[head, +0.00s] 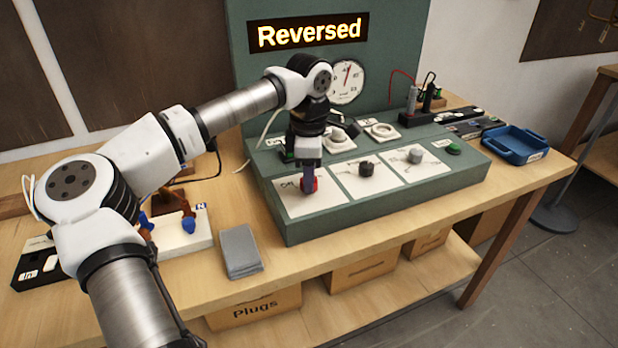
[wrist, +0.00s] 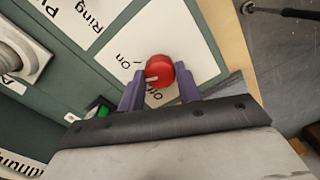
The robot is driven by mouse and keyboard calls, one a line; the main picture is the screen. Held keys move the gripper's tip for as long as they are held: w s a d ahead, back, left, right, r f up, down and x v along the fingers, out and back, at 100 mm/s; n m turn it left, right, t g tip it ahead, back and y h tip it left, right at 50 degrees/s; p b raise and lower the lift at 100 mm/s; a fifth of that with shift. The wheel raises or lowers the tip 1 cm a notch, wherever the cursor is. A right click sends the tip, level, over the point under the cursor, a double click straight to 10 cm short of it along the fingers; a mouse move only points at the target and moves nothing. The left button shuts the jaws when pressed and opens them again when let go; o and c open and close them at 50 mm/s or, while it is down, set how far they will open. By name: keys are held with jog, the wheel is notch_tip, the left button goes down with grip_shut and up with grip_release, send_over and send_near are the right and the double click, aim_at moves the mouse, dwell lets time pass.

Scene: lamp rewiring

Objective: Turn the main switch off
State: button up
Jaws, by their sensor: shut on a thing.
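The main switch is a red round knob (head: 310,185) on the left white plate (head: 304,204) of the green sloped panel. In the wrist view the red knob (wrist: 160,70) sits between two purple fingers, with printed "On" and "Off" labels beside it. A pale mark on the knob's edge lies near these labels; I cannot tell exactly which one it points at. My gripper (head: 308,180) points down over the plate, shut on the knob. It also shows in the wrist view (wrist: 160,82), with a finger on each side of the knob. The fingers partly hide the knob in the head view.
Two dark and grey knobs (head: 366,169) (head: 415,155) and a green button (head: 453,148) are right of the switch. A lit sign (head: 310,32) reads "Reversed", above a round dial (head: 347,82). A blue tray (head: 515,144) stands at the right.

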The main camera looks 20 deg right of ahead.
jog(key=n+b, duration=0.1)
jog(key=n, duration=0.2)
jog(key=shift+f+n, duration=0.1)
jog(key=shift+n, duration=0.3)
jog(key=n+b, duration=0.1)
jog(key=n, duration=0.2)
jog(key=n+b, duration=0.2)
jog(key=n, duration=0.4)
jog(key=shift+n, duration=0.4)
jog(key=o, duration=1)
jog(key=shift+c, duration=0.2)
notch_tip(320, 180, up, 14)
jog(key=shift+s, duration=0.1)
